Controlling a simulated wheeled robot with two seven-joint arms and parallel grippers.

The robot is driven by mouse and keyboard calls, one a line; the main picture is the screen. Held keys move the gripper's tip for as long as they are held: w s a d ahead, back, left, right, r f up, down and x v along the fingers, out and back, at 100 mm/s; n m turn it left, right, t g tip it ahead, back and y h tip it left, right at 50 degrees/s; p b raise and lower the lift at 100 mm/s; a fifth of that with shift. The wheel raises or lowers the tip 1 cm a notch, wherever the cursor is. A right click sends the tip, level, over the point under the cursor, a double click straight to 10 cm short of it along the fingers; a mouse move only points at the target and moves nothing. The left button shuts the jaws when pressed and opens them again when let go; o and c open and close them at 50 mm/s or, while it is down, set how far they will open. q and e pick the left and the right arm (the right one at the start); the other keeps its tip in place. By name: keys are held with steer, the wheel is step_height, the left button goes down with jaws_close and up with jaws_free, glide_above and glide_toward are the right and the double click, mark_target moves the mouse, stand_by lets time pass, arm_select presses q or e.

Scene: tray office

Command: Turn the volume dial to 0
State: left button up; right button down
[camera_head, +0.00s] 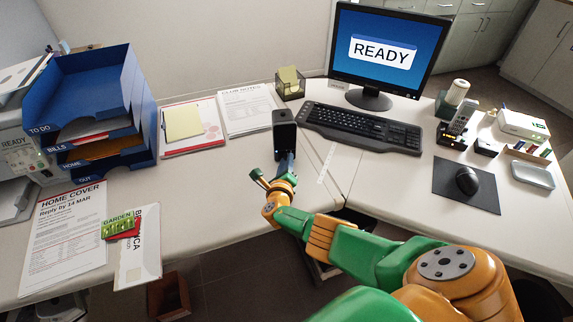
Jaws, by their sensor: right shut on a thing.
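A small black box (285,122), which looks like a speaker, stands upright on the desk left of the keyboard. My right gripper (285,156) reaches in from the lower right and is shut at the near face of this box. The volume dial itself cannot be made out; the gripper covers the low front of the box, where it is shut on the dial. The dial's setting cannot be read. My left gripper is not in view.
A keyboard (362,127) and a monitor (385,50) reading READY stand right of the box. Papers (248,108) and a blue letter tray (140,95) are to the left. A mouse (467,181) lies far right. Bare desk lies left of my gripper.

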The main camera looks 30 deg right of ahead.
steer(key=shift+n+h, duration=0.3)
steer(key=shift+n, duration=0.1)
stand_by(0.3)
steer(key=c, duration=1)
jaws_free()
steer(key=shift+f, duration=0.1)
steer(key=shift+s+a, duration=0.1)
steer(key=p+v, duration=0.1)
steer(key=v, duration=0.1)
steer(key=p+v, duration=0.4)
steer(key=shift+s+r, duration=0.15)
steer(key=shift+r, duration=0.2)
steer(key=shift+s+a, duration=0.15)
steer(key=shift+a, duration=0.05)
steer(key=shift+f, duration=0.2)
